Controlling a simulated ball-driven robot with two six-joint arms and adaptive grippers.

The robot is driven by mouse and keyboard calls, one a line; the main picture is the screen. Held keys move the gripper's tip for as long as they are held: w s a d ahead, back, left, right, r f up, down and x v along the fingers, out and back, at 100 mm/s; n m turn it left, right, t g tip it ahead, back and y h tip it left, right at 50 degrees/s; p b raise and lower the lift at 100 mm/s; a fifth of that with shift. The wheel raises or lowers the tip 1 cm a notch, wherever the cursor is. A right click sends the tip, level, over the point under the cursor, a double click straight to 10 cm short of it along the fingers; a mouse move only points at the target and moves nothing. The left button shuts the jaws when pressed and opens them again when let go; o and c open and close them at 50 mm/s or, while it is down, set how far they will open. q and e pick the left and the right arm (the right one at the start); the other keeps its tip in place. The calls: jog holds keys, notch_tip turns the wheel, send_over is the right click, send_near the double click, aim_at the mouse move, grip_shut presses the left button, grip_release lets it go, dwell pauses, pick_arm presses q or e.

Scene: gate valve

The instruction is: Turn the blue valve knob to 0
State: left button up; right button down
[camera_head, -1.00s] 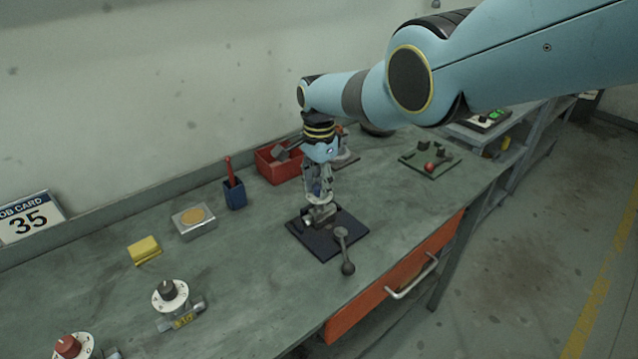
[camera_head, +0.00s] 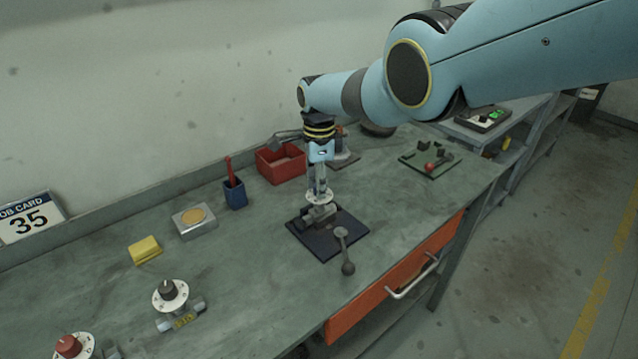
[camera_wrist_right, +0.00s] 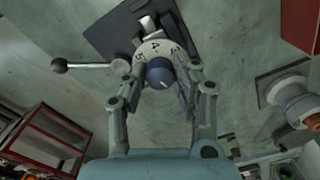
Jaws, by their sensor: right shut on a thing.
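The blue valve knob (camera_wrist_right: 160,73) sits on a white numbered dial (camera_wrist_right: 152,48) in the right wrist view, with a light pointer mark on its top. The dial's valve body (camera_head: 320,216) is on a dark plate (camera_head: 309,240) on the bench. My right gripper (camera_wrist_right: 159,82) comes down from above and is shut on the blue knob, one finger on each side. In the head view my right gripper (camera_head: 319,182) hides the knob, and only the dial's rim (camera_head: 316,199) shows below it. My left gripper is not in view.
A lever with a ball end (camera_head: 347,268) stands at the plate's front right. Two other dial valves, one with a black knob (camera_head: 167,288) and one with a red knob (camera_head: 67,345), are at the front left. A red bin (camera_head: 281,165) is behind.

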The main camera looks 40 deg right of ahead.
jog(key=shift+m, duration=4.7)
dwell(2.5)
dwell(0.5)
jog(key=c, duration=1)
grip_release()
